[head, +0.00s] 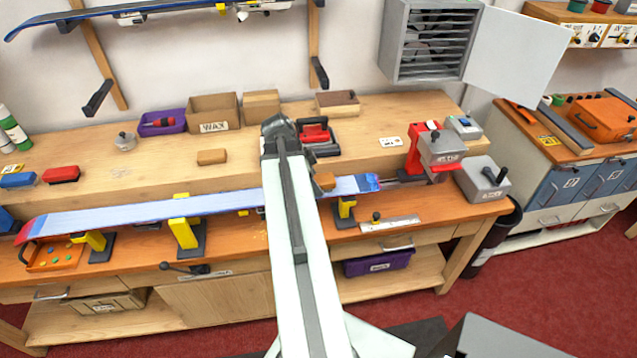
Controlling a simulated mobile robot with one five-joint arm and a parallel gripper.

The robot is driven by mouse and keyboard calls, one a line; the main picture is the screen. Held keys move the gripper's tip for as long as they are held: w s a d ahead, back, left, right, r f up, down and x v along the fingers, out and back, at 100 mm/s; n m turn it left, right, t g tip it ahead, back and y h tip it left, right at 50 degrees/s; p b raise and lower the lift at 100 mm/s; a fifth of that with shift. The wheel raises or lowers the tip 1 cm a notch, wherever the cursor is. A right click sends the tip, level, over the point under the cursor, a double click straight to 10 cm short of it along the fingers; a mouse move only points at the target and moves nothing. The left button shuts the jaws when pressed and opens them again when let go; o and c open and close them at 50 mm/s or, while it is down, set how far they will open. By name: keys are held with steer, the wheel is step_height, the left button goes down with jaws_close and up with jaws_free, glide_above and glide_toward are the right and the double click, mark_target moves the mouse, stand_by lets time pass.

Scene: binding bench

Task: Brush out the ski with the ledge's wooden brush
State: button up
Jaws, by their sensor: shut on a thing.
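The ski (150,214) lies along the bench front on yellow-topped supports. It is pale blue-white, with a red tip at the left and a blue end at the right. A brown wooden block (324,181), possibly the brush, shows at the ski just right of my arm. My arm partly covers it, and I cannot tell if it touches the ski. Another light-brown block (211,157) lies on the ledge (160,178). My arm reaches up across the ski's middle, and its dark end stands over the ledge. My gripper's fingers are hidden behind the arm.
A red brush (61,174) and a blue brush (17,180) lie at the ledge's left. Boxes, a purple tray (162,122) and a red-and-black tool (318,134) stand behind. A red-and-grey vise (435,148) stands by the ski's right end. A metal ruler (390,224) lies in front.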

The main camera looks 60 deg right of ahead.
mark_target(361, 184)
steer(key=shift+w+a+r, duration=0.1)
steer(key=shift+w+a, duration=0.95)
steer(key=shift+w, duration=0.3)
steer(key=shift+w+a, duration=1.05)
steer(key=shift+w, duration=0.3)
steer(key=shift+w+a, duration=1.1)
steer(key=shift+w, duration=0.25)
steer(key=shift+w+a, duration=1.2)
steer(key=shift+w, duration=0.3)
steer(key=shift+s+d+f, duration=0.1)
steer(key=shift+s+d, duration=0.65)
steer(key=shift+s, duration=0.25)
steer(key=shift+s+d+f, duration=0.1)
steer(key=shift+s+d, duration=0.6)
steer(key=shift+s, duration=0.3)
steer(key=shift+s+d, duration=0.75)
steer(key=shift+s, duration=0.25)
steer(key=shift+s+d+r, duration=0.1)
steer(key=shift+s+d, duration=2.15)
steer(key=shift+s, duration=0.25)
steer(key=shift+s+d, duration=0.1)
steer(key=shift+s+d, duration=0.75)
steer(key=shift+s, duration=0.15)
steer(key=shift+s+d, duration=1.15)
steer(key=shift+s, duration=0.3)
steer(key=shift+s+d, duration=1.1)
steer(key=shift+s, duration=0.35)
steer(key=shift+s+d, duration=1.15)
steer(key=shift+s, duration=0.3)
